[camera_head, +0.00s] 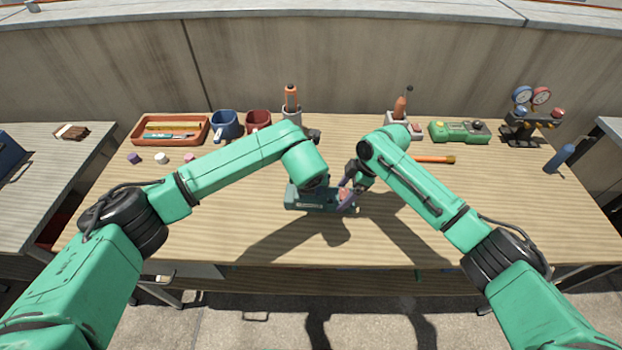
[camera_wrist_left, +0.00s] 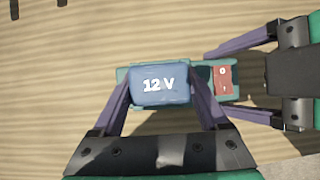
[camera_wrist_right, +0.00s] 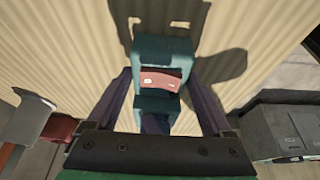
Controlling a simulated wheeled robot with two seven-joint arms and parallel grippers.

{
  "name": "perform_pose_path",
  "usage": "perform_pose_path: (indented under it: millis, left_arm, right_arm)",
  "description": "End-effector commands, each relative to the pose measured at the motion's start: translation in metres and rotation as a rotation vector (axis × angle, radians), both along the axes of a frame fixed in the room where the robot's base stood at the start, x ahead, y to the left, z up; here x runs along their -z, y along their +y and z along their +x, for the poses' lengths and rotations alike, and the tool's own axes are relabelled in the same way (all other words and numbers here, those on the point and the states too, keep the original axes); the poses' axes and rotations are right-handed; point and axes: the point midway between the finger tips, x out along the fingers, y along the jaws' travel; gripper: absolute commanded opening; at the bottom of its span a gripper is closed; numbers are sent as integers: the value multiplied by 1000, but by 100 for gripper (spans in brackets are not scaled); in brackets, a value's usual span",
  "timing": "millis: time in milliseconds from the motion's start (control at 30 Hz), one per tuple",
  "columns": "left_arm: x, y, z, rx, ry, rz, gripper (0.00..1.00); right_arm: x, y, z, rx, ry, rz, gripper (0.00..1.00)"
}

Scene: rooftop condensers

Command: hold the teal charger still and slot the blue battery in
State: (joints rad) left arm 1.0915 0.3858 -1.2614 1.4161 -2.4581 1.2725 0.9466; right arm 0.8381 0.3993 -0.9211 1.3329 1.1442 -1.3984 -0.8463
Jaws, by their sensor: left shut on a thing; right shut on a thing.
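The teal charger (camera_head: 298,200) lies on the wooden bench. A red rocker switch (camera_wrist_left: 223,80) is near one end. My right gripper (camera_head: 348,196) is shut on the charger at its switch end, with purple fingers on both sides in the right wrist view (camera_wrist_right: 158,85). The blue battery (camera_wrist_left: 160,84), marked 12 V, is over the charger's other end in the left wrist view. My left gripper (camera_wrist_left: 162,94) is shut on it, one finger on each side. I cannot tell whether the battery is in the slot or above it. In the head view, my left arm hides the battery.
Along the back stand an orange tray (camera_head: 136,136), a blue mug (camera_head: 226,124), a red mug (camera_head: 258,121), a green box (camera_head: 460,132) and a gauge set (camera_head: 522,126). An orange-tipped rod (camera_head: 434,159) lies to the right. The bench front is clear.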

Motion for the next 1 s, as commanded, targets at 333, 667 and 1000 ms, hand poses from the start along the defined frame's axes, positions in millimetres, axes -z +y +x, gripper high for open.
perform_pose_path:
  millis: [333, 667, 1000]
  left_arm:
    - [0, 0, 0, 1, 0, 1, 100]
    - [-55, 2, -32, 4, -6, -1, 100]
    - [-102, 4, -61, 0, -1, 0, 100]
  right_arm:
    - [-1, 0, 1, 0, -2, 2, 49]
    - [-1, 0, 1, 0, -2, 2, 49]
    - [-1, 1, 1, 0, -2, 2, 49]
